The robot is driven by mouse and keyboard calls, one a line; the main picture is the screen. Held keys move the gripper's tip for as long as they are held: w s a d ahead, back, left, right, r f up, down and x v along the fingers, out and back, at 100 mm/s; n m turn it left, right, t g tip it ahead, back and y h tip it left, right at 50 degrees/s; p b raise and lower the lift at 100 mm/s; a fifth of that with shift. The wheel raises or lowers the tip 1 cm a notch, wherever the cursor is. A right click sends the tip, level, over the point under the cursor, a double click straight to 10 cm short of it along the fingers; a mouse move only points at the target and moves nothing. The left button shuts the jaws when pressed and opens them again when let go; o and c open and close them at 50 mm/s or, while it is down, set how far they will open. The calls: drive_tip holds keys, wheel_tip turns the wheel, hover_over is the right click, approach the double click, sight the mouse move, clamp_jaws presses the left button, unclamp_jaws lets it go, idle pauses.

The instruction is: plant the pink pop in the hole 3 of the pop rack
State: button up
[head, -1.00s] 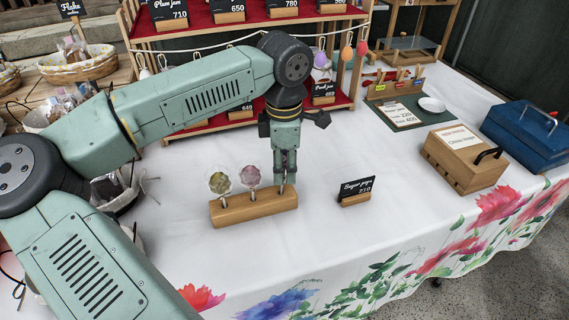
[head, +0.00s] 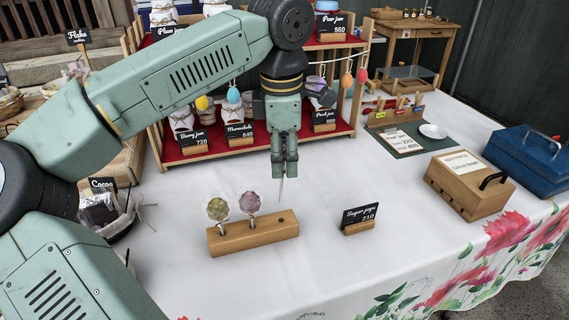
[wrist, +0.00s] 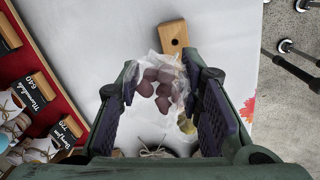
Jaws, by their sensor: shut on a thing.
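The pop rack (head: 236,243) is a wooden block on the white cloth. A yellow-green wrapped pop (head: 218,210) stands in its left hole and a mauve wrapped pop (head: 250,203) in its middle hole. The right hole (head: 281,219) is empty. My gripper (head: 285,172) is above the rack's right end, pointing down. A thin pale stick (head: 281,190) hangs below it, its tip apart from the rack, over the right hole. In the wrist view a wrapped dusky-pink pop (wrist: 158,88) sits between the fingers. The fingers hide its head in the head view.
A "Sugar pops" sign (head: 359,218) stands right of the rack. A wooden box (head: 468,186) and a blue toolbox (head: 527,158) are farther right. The jam shelf (head: 200,157) stands behind my arm. Cloth in front of the rack is clear.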

sight(280, 199)
drive_tip(key=shift+s+a+f+t+h+b, duration=0.15)
drive_tip(key=shift+s+f+t+b, duration=0.1)
drive_tip(key=shift+f+b, duration=0.7)
drive_tip(key=shift+s+a+f+t+h+b, duration=0.15)
drive_tip(key=shift+f+t+b, duration=0.1)
drive_tip(key=shift+f+b, duration=0.65)
drive_tip(key=shift+s+f+t+b, duration=0.3)
drive_tip(key=shift+t+b, duration=0.1)
drive_tip(key=shift+b, duration=0.7)
drive_tip(key=shift+f+b, duration=1.8)
drive_tip(key=shift+f, duration=0.5)
drive_tip(key=o, duration=0.8)
drive_tip(key=shift+r, duration=0.1)
drive_tip(key=shift+c, duration=0.2)
drive_tip(key=v, duration=1.2)
drive_tip(key=shift+a, duration=0.25)
